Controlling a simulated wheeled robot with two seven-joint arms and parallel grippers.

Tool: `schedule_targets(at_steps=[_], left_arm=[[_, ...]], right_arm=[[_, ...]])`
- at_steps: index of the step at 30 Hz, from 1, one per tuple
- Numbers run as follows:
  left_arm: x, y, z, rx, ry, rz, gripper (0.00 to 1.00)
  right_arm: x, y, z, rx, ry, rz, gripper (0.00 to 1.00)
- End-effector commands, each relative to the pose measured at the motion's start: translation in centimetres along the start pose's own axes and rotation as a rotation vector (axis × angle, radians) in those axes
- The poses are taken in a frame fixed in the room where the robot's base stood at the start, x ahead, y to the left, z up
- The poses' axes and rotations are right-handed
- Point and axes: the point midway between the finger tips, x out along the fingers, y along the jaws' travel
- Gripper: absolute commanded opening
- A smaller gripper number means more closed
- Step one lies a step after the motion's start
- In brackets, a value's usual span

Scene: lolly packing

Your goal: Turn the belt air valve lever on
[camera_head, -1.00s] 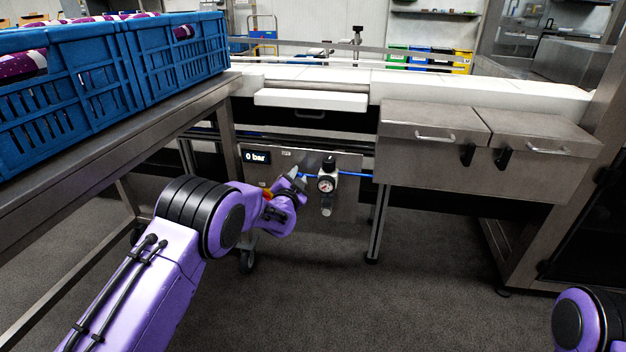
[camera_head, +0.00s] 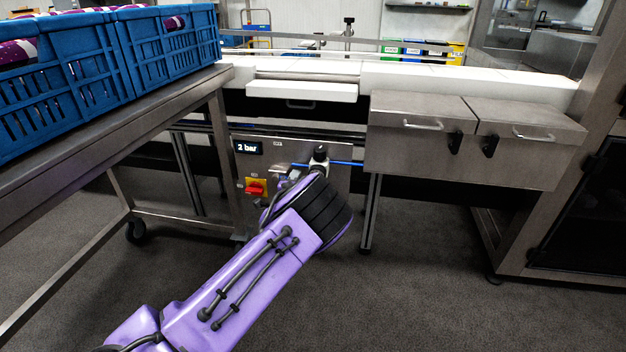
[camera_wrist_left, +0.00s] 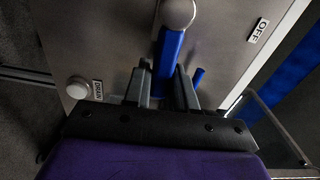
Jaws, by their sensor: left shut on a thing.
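The blue valve lever (camera_wrist_left: 170,50) hangs from a round silver pivot (camera_wrist_left: 178,12) on a steel panel in the left wrist view. My left gripper (camera_wrist_left: 162,72) is shut on the lever, one finger on each side. An OFF label (camera_wrist_left: 258,30) is to the right of the pivot. In the head view, my left arm reaches the panel (camera_head: 240,170) under the conveyor and hides the lever and most of the gripper. The panel display (camera_head: 248,148) reads 2 bar. A black regulator knob (camera_head: 320,152) shows above my wrist. My right gripper is out of view.
A red and yellow switch (camera_head: 256,187) is on the panel, left of my wrist. A steel table (camera_head: 110,120) with blue crates (camera_head: 170,50) stands at the left. Steel boxes (camera_head: 420,145) hang at the right. The floor in front is clear.

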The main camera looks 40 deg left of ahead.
Motion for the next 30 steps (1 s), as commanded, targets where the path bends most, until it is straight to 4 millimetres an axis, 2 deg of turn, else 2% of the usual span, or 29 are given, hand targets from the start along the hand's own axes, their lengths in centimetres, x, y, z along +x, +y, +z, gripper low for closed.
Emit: schedule_targets(at_steps=[7, 20, 21, 22, 23, 30], left_arm=[[-0.4, 0.6, 1.4, 0.052, -0.019, 0.005, 0.0], [-0.5, 0.6, 1.6, 0.062, -0.021, 0.006, 0.0], [-0.5, 0.6, 1.6, 0.062, -0.021, 0.007, 0.32], [-0.5, 0.6, 1.6, 0.062, -0.021, 0.007, 0.42], [-0.5, 0.6, 1.6, 0.062, -0.021, 0.006, 0.47], [-0.3, 0.5, 1.4, 0.06, -0.017, 0.003, 0.47]], right_arm=[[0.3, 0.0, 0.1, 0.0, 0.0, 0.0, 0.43], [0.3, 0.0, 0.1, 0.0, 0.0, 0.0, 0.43], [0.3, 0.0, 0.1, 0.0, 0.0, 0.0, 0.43], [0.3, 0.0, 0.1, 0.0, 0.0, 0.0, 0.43], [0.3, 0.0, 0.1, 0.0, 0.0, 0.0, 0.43], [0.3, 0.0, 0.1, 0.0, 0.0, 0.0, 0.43]])
